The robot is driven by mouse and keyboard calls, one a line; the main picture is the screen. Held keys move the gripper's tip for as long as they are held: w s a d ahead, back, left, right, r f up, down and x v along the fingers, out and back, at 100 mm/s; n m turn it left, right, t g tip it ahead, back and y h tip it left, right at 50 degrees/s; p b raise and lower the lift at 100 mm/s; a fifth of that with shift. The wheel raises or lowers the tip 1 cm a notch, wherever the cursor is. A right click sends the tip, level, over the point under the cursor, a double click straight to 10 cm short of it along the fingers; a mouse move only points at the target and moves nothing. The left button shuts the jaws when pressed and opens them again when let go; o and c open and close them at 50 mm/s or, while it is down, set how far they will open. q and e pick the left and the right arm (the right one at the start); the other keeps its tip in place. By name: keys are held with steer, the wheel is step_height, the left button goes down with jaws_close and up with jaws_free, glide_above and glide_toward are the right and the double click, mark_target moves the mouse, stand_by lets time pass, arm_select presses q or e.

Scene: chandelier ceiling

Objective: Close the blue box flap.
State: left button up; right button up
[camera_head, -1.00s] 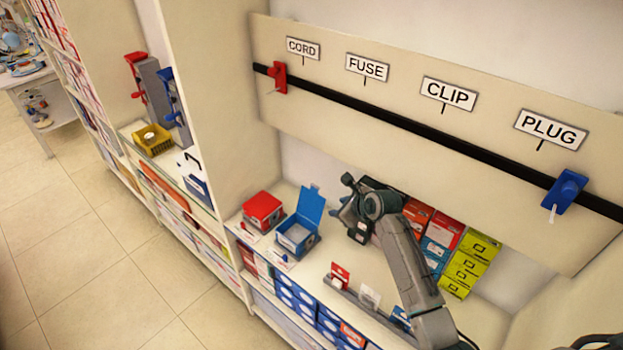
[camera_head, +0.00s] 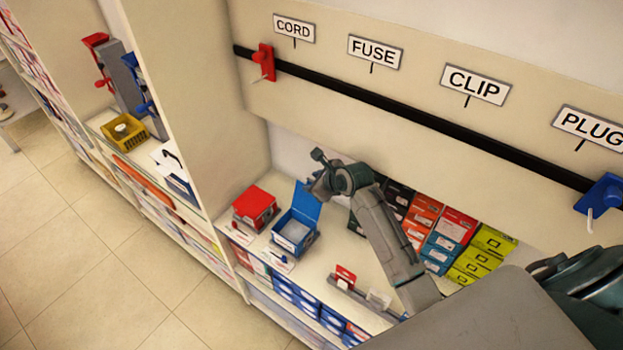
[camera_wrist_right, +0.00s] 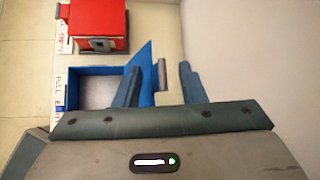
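The blue box (camera_head: 293,236) stands on the shelf counter, with its blue flap (camera_head: 306,204) raised and its grey inside showing. In the right wrist view the open box (camera_wrist_right: 90,92) is left of my gripper and the flap (camera_wrist_right: 147,72) stands up at the box's right side. My right gripper (camera_head: 319,176) is at the flap's upper right in the head view. In the right wrist view its two fingers (camera_wrist_right: 160,85) are apart. The left finger overlaps the flap; I cannot tell if they touch. My left gripper is not in view.
A red box (camera_head: 255,206) with its lid down stands left of the blue box. Stacked cartons (camera_head: 440,240) fill the back right. A rail with a red clamp (camera_head: 264,62) and a blue clamp (camera_head: 600,194) runs above. A low card holder (camera_head: 360,296) is at the front.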

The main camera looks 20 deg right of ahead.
steer(key=shift+a+r, duration=0.1)
jaws_close()
steer(key=shift+s+a, duration=0.15)
steer(key=shift+s+a+r+n+t+h, duration=0.15)
steer(key=shift+s+a+n+t+h, duration=0.25)
steer(key=shift+a, duration=0.3)
steer(key=s+a+n+t+h+b, duration=0.2)
steer(key=s+a+h+b, duration=0.1)
steer(key=a, duration=0.2)
steer(key=shift+f+t, duration=0.3)
steer(key=shift+t, duration=0.1)
steer(key=shift+a, duration=0.1)
